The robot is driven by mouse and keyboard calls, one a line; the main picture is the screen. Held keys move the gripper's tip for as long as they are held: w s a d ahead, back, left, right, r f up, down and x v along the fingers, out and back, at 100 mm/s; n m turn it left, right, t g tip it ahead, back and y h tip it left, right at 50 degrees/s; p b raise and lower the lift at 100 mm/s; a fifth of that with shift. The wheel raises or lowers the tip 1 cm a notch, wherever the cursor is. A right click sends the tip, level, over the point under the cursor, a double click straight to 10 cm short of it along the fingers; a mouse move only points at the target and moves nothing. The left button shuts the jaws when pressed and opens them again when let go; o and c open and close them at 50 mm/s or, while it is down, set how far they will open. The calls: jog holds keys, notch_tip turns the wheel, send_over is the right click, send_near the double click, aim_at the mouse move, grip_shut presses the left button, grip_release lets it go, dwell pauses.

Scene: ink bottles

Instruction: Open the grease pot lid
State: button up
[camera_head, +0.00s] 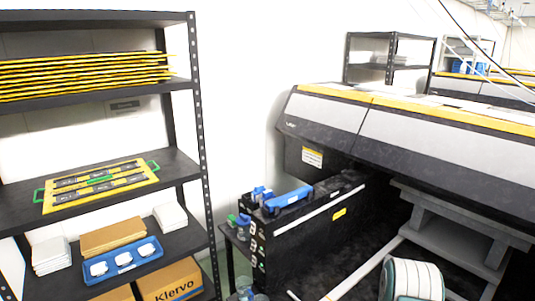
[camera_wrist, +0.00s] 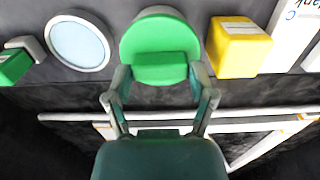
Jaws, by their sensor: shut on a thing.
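The grease pot lid (camera_wrist: 158,35) is a round green disc with a raised green grip block on its near side, at the top middle of the wrist view. My gripper (camera_wrist: 159,76) reaches it from below in that view, with one finger on each side of the raised block, shut on it. The lid looks closed over its pot. In the head view I cannot clearly make out the lid or my gripper.
In the wrist view, a round pale-blue disc with a grey rim (camera_wrist: 80,43) is left of the lid, and a yellow block (camera_wrist: 238,46) stands close on its right. In the head view, a large printer (camera_head: 420,130) fills the right and a black shelf rack (camera_head: 110,190) the left.

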jog(key=shift+w+r, duration=0.1)
dwell(0.6)
jog(key=shift+w+d+r, duration=0.1)
jog(key=shift+d+r, duration=0.05)
jog(key=shift+r, duration=0.1)
jog(key=shift+w+d+r, duration=0.2)
jog(key=shift+r, duration=0.15)
jog(key=shift+w+d+r, duration=0.1)
dwell(0.4)
jog(key=shift+w+d+r, duration=0.1)
jog(key=shift+d+r, duration=0.05)
jog(key=shift+w+d, duration=0.1)
dwell(0.4)
jog(key=shift+w+d+r, duration=0.1)
jog(key=shift+d+r, duration=0.05)
jog(key=shift+r, duration=0.05)
